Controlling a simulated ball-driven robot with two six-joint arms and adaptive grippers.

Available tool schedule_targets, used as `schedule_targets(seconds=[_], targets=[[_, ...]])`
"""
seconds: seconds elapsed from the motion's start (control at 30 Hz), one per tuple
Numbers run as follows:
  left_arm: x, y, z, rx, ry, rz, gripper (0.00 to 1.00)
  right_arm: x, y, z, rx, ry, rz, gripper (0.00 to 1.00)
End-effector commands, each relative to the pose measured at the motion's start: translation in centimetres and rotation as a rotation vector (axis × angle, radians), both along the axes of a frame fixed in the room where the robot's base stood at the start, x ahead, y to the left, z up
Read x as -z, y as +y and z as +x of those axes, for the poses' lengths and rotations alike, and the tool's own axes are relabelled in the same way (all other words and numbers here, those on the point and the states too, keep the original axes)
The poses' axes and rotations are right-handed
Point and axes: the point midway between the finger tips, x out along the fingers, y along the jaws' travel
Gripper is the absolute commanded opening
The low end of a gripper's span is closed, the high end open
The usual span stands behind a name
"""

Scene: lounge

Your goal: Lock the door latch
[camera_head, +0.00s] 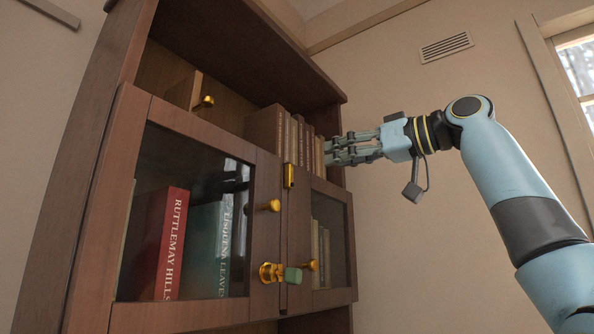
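The wooden cabinet has a left glass door (262,235) and a right glass door (298,220), which look closed or nearly so. A brass latch (268,272) sits low on the left door's inner edge. Its green tip (292,275) points right, across the seam between the doors; whether it is engaged I cannot tell. A brass fitting (289,176) is at the top of the seam. My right gripper (328,152) appears open and empty, beside the cabinet's upper right side, above and right of the latch. My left gripper is out of view.
Brass knobs stick out from the left door (272,205) and right door (312,265). Books (268,128) stand on the open shelf above, near my gripper. A small drawer (180,92) has its own knob. The wall on the right is clear below a vent (446,47).

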Motion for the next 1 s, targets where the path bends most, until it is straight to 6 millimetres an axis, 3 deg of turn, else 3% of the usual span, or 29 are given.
schedule_targets(seconds=[0.6, 1.0], targets=[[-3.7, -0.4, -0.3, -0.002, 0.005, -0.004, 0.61, -0.3, 8.0, 5.8, 0.000, 0.002, 0.001, 0.37], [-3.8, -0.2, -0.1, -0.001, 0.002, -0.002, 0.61, -0.1, 8.6, 6.3, 0.002, -0.001, 0.001, 0.35]])
